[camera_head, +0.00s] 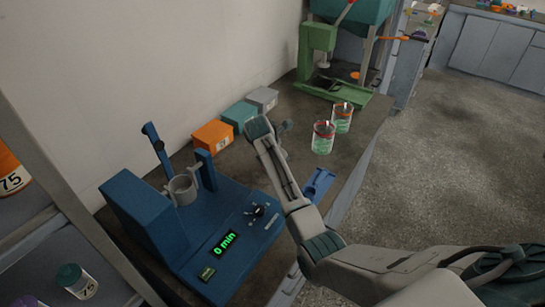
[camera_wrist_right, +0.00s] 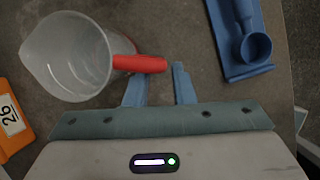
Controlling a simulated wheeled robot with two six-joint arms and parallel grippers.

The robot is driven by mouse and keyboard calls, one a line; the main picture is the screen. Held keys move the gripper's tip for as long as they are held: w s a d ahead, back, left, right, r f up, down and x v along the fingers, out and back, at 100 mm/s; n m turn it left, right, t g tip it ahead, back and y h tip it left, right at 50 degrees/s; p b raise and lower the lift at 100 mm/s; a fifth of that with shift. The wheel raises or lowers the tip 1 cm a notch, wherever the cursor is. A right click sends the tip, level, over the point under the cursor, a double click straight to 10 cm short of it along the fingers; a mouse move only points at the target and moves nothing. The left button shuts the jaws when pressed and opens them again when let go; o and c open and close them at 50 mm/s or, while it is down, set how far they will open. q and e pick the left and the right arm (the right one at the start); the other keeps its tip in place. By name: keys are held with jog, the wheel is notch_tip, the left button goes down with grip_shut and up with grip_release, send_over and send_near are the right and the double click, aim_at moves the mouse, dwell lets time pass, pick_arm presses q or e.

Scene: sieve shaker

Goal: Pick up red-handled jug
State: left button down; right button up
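The translucent jug (camera_wrist_right: 68,58) with a red handle (camera_wrist_right: 142,64) stands at the upper left of the right wrist view, seen from above. Its handle points right, toward my gripper. My right gripper (camera_wrist_right: 160,85) is open with two blue fingers apart. The handle's end lies just past the left fingertip and reaches partway across the gap; I cannot tell whether they touch. My left gripper is not in view.
A blue tray with a scoop (camera_wrist_right: 250,45) lies right of my gripper. An orange box (camera_wrist_right: 12,115) labelled 26 is at left. A blue machine (camera_head: 140,207) reading "0 min", two red-and-green containers (camera_head: 323,138) (camera_head: 342,118) and a green press (camera_head: 318,42) stand on the bench.

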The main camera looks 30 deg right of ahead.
jog(key=shift+x, duration=1.1)
jog(key=shift+d+f, duration=0.2)
jog(key=shift+s, duration=0.1)
grip_shut()
jog(key=shift+r, duration=0.1)
jog(key=shift+r, duration=0.1)
